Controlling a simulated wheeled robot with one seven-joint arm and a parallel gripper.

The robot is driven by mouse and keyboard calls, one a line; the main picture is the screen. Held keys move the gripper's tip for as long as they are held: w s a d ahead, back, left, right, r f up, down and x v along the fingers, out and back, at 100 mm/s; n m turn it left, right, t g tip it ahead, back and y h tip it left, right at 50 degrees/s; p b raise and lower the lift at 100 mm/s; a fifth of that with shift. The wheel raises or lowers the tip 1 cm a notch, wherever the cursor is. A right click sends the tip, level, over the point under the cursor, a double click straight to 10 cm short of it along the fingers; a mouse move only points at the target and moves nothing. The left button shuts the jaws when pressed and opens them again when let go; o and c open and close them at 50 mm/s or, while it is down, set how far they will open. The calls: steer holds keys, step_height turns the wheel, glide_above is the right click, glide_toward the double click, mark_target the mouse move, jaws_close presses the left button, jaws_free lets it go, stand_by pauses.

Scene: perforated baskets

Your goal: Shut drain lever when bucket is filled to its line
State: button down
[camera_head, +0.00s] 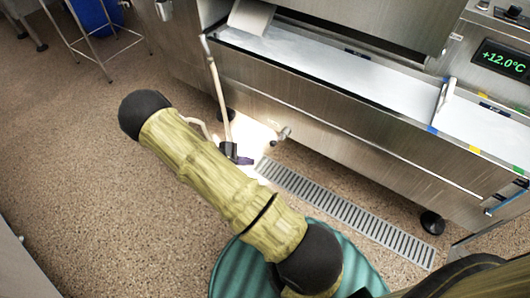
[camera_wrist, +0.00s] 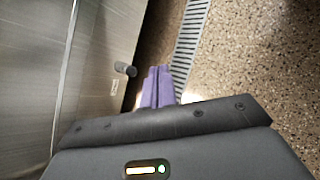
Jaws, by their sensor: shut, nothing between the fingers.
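A small metal drain fitting with a dark, rounded end (camera_head: 284,133) sticks out from the steel machine's lower front. In the wrist view the fitting (camera_wrist: 125,69) is ahead and left of my fingers, with a small label on the panel below it. My gripper (camera_head: 246,161) is low in front of the machine, left of the fitting in the head view. Its purple fingers (camera_wrist: 158,72) are shut together, empty and apart from the fitting. I cannot make out a bucket or a fill line at the drain.
The steel machine (camera_head: 330,125) fills the right, with a display reading +12.0°C (camera_head: 505,60). A floor grate (camera_head: 345,212) runs before it. A pale rod (camera_head: 218,95) slants near my gripper. A blue container (camera_head: 97,14) stands by a metal rack. Floor at left is clear.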

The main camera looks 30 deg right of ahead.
steer(key=w+f+n+t+h+b, duration=0.1)
steer(key=w+f+n+t+h, duration=0.1)
steer(key=f+n+t, duration=0.2)
steer(key=w+f+n+t+h+b, duration=0.1)
steer(key=w+f+n+t+h, duration=0.2)
steer(key=f, duration=0.6)
steer(key=shift+w+d+f+n+t+b, duration=0.35)
steer(key=shift+n+t, duration=0.15)
steer(key=shift+n, duration=0.1)
steer(key=b, duration=0.6)
glide_toward(278, 140)
steer(key=shift+w+d+f, duration=1)
steer(key=shift+w+d, duration=0.15)
steer(key=shift+d, duration=0.05)
steer(key=shift+w+a+r+p, duration=0.1)
steer(key=shift+p, duration=0.35)
